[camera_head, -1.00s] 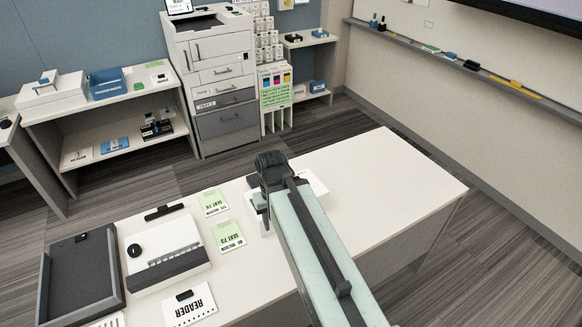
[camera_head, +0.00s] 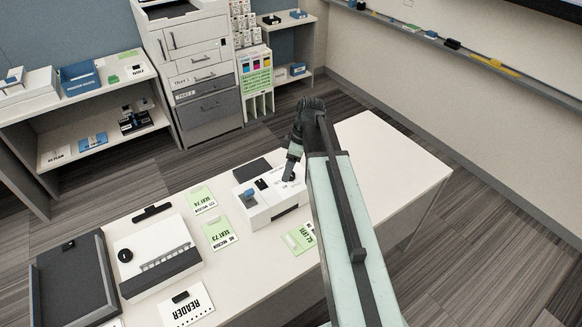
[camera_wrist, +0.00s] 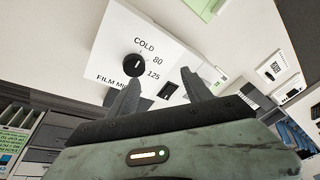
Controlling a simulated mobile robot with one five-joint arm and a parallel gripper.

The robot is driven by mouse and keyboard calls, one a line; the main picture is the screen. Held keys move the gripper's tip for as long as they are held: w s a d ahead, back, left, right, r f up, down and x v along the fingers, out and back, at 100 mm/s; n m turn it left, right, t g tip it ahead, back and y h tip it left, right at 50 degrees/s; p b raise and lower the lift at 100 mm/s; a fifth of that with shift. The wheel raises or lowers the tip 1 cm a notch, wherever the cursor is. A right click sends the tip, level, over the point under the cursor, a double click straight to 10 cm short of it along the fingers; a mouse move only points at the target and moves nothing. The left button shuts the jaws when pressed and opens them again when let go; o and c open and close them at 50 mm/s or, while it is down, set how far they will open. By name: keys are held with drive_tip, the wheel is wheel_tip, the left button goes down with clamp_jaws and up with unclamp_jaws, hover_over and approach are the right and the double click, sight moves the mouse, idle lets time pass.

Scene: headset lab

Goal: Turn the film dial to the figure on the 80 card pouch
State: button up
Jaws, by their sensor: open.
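The film dial (camera_wrist: 136,64) is a round black knob on a white machine. The labels COLD, 80 and 125 stand around it, with FILM MI... partly hidden by a finger. A pale pointer mark shows on it, but I cannot tell surely which label it faces. In the head view the white machine (camera_head: 262,214) stands on the table below my gripper (camera_head: 290,172). In the wrist view my open, empty gripper (camera_wrist: 163,78) has its left finger close below the dial; contact cannot be told. No pouch reading "80 card" is clearly legible.
Green-and-white cards (camera_head: 220,233) lie left of the machine, and another (camera_head: 299,239) lies in front of it. A white device (camera_head: 150,246), a dark tray (camera_head: 74,279) and a READER card (camera_head: 187,304) are at the left. The table's right part (camera_head: 392,160) is clear.

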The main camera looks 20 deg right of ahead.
drive_tip(key=w+d+r+n+y, duration=0.1)
drive_tip(key=w+d+r+n, duration=0.1)
drive_tip(key=d+n, duration=0.25)
drive_tip(key=shift+t, duration=0.3)
drive_tip(key=b+x, duration=0.4)
drive_tip(key=x, duration=0.1)
drive_tip(key=b+x, duration=0.2)
drive_tip(key=b, duration=0.1)
drive_tip(key=shift+w+d+f, duration=0.15)
drive_tip(key=shift+d+f, duration=0.1)
drive_tip(key=shift+f, duration=0.25)
drive_tip(key=shift+r, duration=0.1)
clamp_jaws()
